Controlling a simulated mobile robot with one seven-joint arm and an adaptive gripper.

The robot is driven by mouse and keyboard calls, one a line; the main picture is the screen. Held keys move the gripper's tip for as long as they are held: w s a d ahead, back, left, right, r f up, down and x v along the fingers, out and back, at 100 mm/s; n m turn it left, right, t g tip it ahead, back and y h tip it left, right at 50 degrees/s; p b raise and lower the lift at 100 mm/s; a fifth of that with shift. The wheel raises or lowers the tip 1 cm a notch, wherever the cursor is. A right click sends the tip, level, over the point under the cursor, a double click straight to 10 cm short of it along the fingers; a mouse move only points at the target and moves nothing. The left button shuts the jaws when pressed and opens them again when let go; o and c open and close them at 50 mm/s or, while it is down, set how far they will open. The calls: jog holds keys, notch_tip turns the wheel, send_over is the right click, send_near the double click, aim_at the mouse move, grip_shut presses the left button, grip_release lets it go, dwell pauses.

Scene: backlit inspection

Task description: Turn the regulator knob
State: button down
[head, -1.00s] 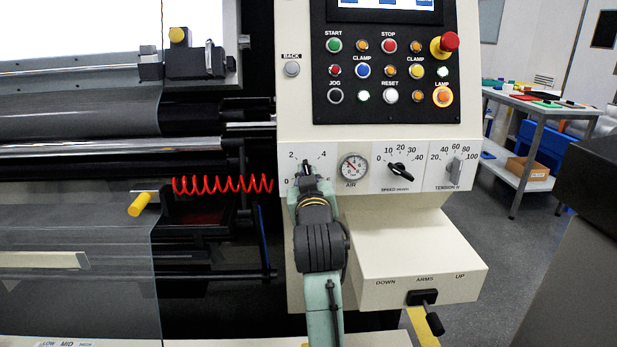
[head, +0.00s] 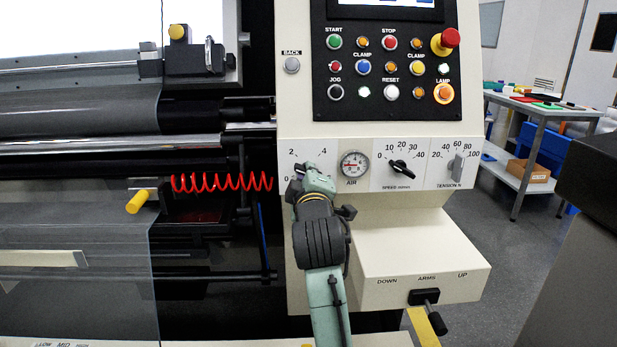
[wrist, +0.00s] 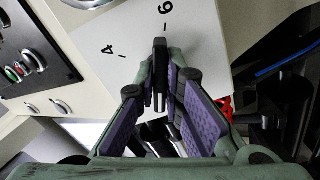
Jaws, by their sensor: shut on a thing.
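The regulator knob (wrist: 160,62) is a dark, narrow bar on a white scale plate (wrist: 205,50); the wrist view shows the numerals 4 and 6 beside it. My gripper (wrist: 160,88) has its purple-padded fingers shut on the knob, one on each side. In the head view my gripper (head: 308,176) covers most of the knob, at the lower left of the control panel. The numerals 0, 2 and 4 show around it there. The round AIR gauge (head: 354,164) with a red marking sits just right of the gripper.
The SPEED knob (head: 402,169) and the grey TENSION knob (head: 458,167) are further right on the same strip. Buttons and a red emergency stop (head: 450,38) are above. A red coiled hose (head: 222,182) hangs at left. A cream box with an ARMS lever (head: 428,302) juts out below.

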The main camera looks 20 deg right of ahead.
jog(key=n+b, duration=0.2)
jog(key=n, duration=0.3)
jog(key=shift+f+n, duration=0.1)
jog(key=shift+n, duration=0.3)
jog(key=n+b, duration=0.1)
jog(key=n, duration=0.3)
jog(key=shift+n+b, duration=0.35)
jog(key=shift+n, duration=0.05)
jog(key=c, duration=1.7)
grip_release()
jog(key=shift+s, duration=0.1)
jog(key=v, duration=1.2)
jog(key=shift+a, duration=0.1)
